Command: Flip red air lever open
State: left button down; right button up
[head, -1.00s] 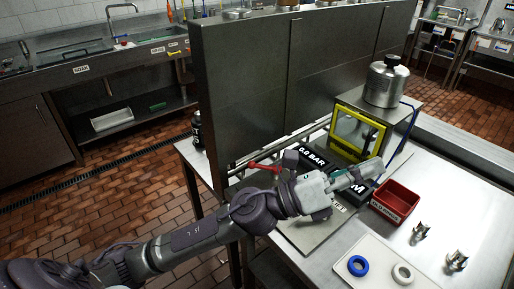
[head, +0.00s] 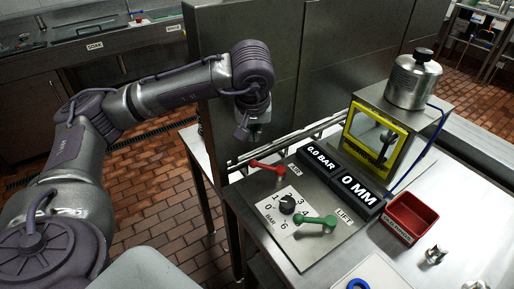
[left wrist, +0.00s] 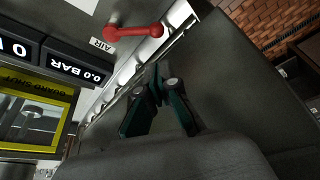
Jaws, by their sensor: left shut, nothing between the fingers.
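The red air lever (head: 267,167) lies roughly sideways at the back left of the control panel, beside the AIR label (head: 294,170). It also shows in the left wrist view (left wrist: 133,32), near the top. My left gripper (head: 249,134) hangs above and behind the lever, apart from it, with the fingers pointing down. In the left wrist view its green-sided fingers (left wrist: 156,72) meet at the tips, shut and empty. The pressure display (head: 322,157) reads 0.0 BAR. My right gripper is not in view.
The panel holds a dial (head: 287,203), a green lever (head: 315,223) by the LIFT label and a 0 MM display (head: 360,192). A tall metal partition (head: 330,75) stands behind. A yellow-framed guarded box (head: 374,135) and a red bin (head: 411,215) stand to the right.

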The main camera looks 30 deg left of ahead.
aim_at(266, 166)
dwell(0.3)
pick_arm(q)
jog(key=p+x, duration=0.2)
jog(key=x, duration=0.8)
jog(key=shift+s, duration=0.1)
